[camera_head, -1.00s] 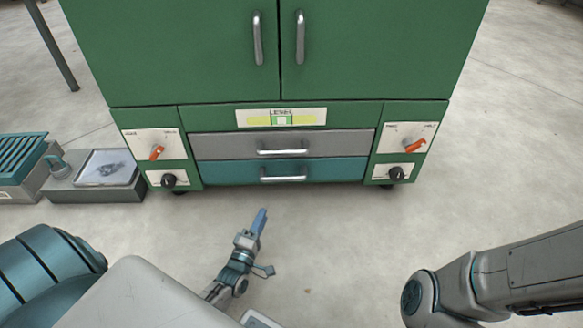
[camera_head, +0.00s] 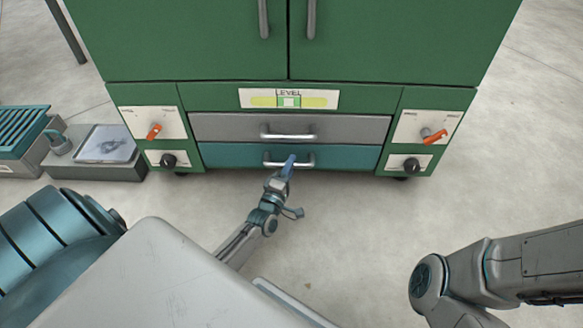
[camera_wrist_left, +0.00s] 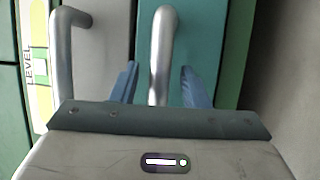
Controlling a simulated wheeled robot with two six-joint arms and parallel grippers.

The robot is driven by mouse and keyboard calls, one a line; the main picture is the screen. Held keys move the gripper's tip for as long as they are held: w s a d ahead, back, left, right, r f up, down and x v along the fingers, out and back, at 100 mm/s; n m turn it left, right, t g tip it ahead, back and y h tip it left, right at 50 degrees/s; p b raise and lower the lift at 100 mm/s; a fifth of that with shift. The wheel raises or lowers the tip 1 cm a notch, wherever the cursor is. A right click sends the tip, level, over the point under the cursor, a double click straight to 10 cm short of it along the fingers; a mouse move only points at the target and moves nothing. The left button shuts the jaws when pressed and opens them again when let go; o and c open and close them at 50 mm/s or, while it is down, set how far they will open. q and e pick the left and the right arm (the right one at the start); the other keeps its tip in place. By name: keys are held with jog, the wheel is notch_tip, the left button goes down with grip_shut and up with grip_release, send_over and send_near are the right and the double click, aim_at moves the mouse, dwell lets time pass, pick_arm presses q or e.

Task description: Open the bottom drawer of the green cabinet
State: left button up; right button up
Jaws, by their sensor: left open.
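The green cabinet (camera_head: 200,50) stands ahead of me. Its bottom drawer (camera_head: 225,156) is teal and shut flush, below a grey drawer (camera_head: 225,127). The bottom drawer's silver bar handle (camera_head: 306,160) is partly covered by my left gripper (camera_head: 289,163) in the head view. In the left wrist view, my left gripper (camera_wrist_left: 158,85) is open, with one blue finger on each side of the bottom drawer handle (camera_wrist_left: 160,50). I cannot tell whether either finger touches it. My right gripper is not in view; only part of my right arm shows at lower right.
The grey drawer's handle (camera_head: 288,132) lies just above; it also shows in the left wrist view (camera_wrist_left: 65,50). Orange switches (camera_head: 433,136) and black knobs (camera_head: 411,165) flank the drawers. Grey and teal boxes (camera_head: 98,165) stand at left. The floor before the cabinet is clear.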

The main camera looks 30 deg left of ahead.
pick_arm(q)
jog(key=shift+w+a+r, duration=0.1)
jog(key=shift+w, duration=0.4)
grip_shut()
jog(key=shift+s, duration=0.1)
